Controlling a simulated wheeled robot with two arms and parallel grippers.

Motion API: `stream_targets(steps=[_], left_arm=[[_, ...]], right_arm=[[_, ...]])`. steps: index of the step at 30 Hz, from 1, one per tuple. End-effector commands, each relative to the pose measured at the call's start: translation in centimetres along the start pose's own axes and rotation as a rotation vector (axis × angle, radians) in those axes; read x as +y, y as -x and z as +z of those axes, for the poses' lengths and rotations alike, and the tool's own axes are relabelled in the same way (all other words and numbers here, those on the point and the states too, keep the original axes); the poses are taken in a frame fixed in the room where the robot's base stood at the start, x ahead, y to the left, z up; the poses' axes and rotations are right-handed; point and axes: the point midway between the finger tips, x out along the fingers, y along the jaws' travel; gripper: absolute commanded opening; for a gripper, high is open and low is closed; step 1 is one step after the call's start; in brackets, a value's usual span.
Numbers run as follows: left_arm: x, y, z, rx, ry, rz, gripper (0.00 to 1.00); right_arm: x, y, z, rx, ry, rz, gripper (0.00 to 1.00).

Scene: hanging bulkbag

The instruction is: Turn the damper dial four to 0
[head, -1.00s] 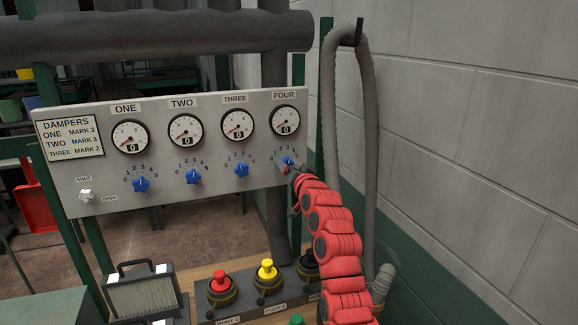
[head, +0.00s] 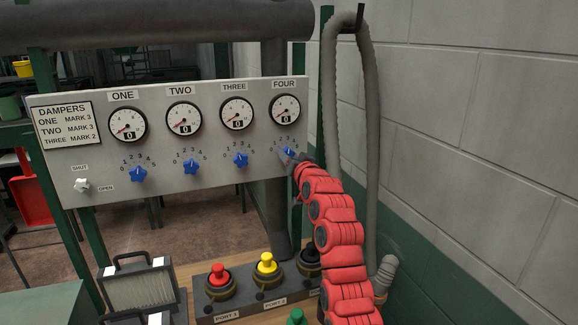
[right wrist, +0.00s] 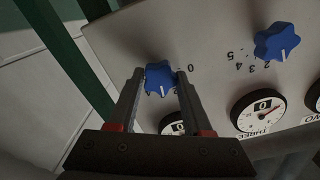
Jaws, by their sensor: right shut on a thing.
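The blue knob of damper dial four (head: 288,152) is at the right end of the grey panel, below the FOUR gauge (head: 285,108), whose window reads 0. My right gripper (head: 293,160) reaches it from the lower right, and my red arm partly covers that side. In the right wrist view the fingers (right wrist: 159,75) are shut on the dial four knob (right wrist: 159,80), one on each side. A pale mark shows on the knob's gauge-side edge, and the printed 0 is to the right of the knob, outside the finger. The left gripper is not in view.
Knobs one (head: 138,174), two (head: 191,168) and three (head: 240,160) line the panel to the left, with a white shut/open switch (head: 82,185). A hanging hose (head: 371,130) and block wall are close on the right.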

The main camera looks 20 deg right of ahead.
Motion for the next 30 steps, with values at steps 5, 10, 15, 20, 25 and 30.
stream_targets(steps=[5,10,15,20,25,30], left_arm=[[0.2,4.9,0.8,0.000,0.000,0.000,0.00],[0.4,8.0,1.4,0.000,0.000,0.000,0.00],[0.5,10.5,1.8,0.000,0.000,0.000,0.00],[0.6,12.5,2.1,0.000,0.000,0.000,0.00],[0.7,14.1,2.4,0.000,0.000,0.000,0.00],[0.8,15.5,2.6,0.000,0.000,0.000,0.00]], right_arm=[[0.4,0.0,1.0,0.002,0.150,-0.001,0.00],[0.3,0.1,0.7,0.005,0.312,-0.001,0.00],[0.2,0.1,0.6,0.004,0.474,0.000,0.00],[0.2,0.0,0.6,0.000,0.627,0.001,0.00],[0.3,0.0,0.5,0.000,0.788,0.002,0.00],[0.1,0.0,0.4,-0.001,0.948,0.000,0.00]])
